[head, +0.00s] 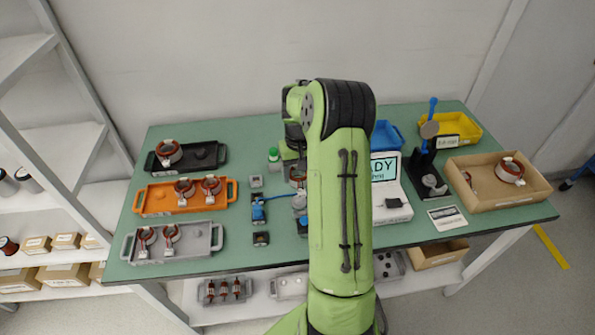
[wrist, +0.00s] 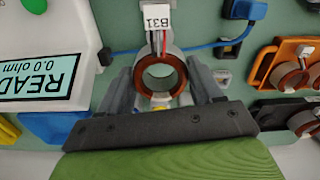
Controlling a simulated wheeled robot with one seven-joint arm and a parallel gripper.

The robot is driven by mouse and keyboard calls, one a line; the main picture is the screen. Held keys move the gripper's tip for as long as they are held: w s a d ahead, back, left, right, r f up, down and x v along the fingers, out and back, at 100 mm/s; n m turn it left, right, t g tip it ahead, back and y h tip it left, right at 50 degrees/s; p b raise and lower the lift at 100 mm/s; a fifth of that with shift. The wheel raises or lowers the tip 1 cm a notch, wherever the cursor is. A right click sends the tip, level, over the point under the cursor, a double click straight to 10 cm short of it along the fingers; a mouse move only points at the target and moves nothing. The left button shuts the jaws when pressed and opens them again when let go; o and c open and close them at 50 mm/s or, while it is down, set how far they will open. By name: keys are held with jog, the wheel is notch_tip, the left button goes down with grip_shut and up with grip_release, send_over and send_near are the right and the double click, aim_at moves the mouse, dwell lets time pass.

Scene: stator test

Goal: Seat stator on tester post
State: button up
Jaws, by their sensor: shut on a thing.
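A stator, a grey ring with a copper-coloured winding (wrist: 160,57), is held between the two fingers of my gripper (wrist: 160,76) in the wrist view. Its open bore faces the camera. Dark and red leads run from it to a white tag marked B31 (wrist: 157,18). The tester (head: 392,200) has a screen reading READY in the head view; the wrist view also shows the tester screen (wrist: 40,78) with 0.0 ohm. In the head view my arm hides most of my gripper and the bench around it. I cannot clearly make out the tester post.
Stators lie on the black tray (head: 208,154), orange tray (head: 158,201) and grey tray (head: 196,245) at left. A cardboard box (head: 535,190) with stators, a yellow bin (head: 468,133) and a black stand with a blue lever (head: 431,108) are at right. Blue-cabled fixtures (head: 258,212) sit mid-bench.

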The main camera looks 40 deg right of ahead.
jog(key=shift+s+a+f+b, duration=0.2)
jog(key=shift+s+f+b, duration=0.05)
jog(key=shift+b, duration=0.1)
notch_tip(320, 180, down, 4)
jog(key=b, duration=0.3)
jog(key=shift+r, duration=0.15)
jog(key=shift+f, duration=0.35)
jog(key=shift+f+b, duration=0.9)
jog(key=shift+f, duration=0.15)
jog(key=shift+f, duration=0.15)
jog(key=shift+f+b, duration=0.3)
jog(key=shift+f, duration=0.05)
